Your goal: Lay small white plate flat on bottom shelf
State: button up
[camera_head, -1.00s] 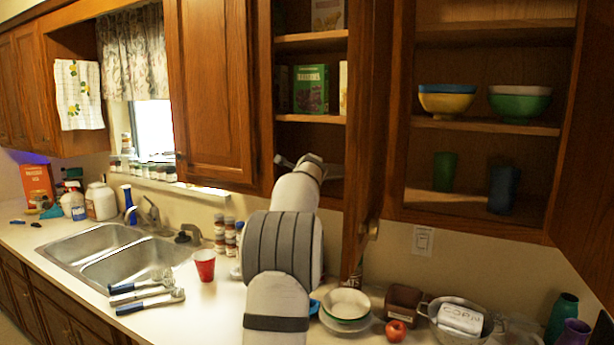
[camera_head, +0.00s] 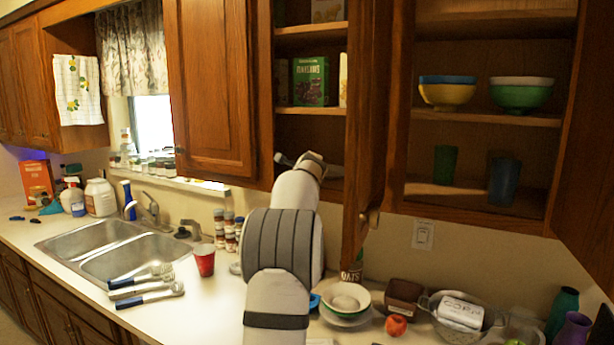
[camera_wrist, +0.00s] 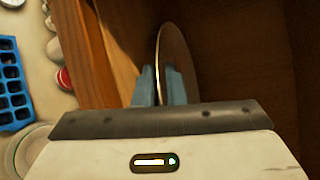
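The small plate (camera_wrist: 178,52) shows nearly edge-on in the wrist view, as a thin disc with a pale rim, dark in the shade. My gripper (camera_wrist: 159,80) has its two grey-blue fingers on either side of the plate's near edge and grips it. In the head view my gripper (camera_head: 297,160) is at the opening of the middle cabinet, level with its bottom shelf (camera_head: 335,184). My wrist and arm hide most of that shelf, and I cannot make out the plate there.
An open cabinet door (camera_head: 367,130) stands just right of my arm. A green box (camera_head: 310,82) is on the shelf above. Below are stacked bowls (camera_head: 346,300), a red apple (camera_head: 396,325), a colander (camera_head: 458,318) and a red cup (camera_head: 204,260). A wooden edge (camera_wrist: 100,55) is close left of my fingers.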

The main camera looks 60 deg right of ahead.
jog(key=shift+o, duration=1.3)
jog(key=shift+f, duration=0.35)
jog(key=shift+w+f, duration=0.1)
jog(key=shift+f, duration=0.15)
jog(key=shift+a, duration=0.1)
jog(key=shift+a+b, duration=0.2)
jog(key=shift+b, duration=0.2)
jog(key=r+b+v, duration=0.1)
jog(key=b+v, duration=0.1)
jog(key=v, duration=0.5)
jog(key=shift+s+r, duration=0.2)
jog(key=shift+s, duration=0.15)
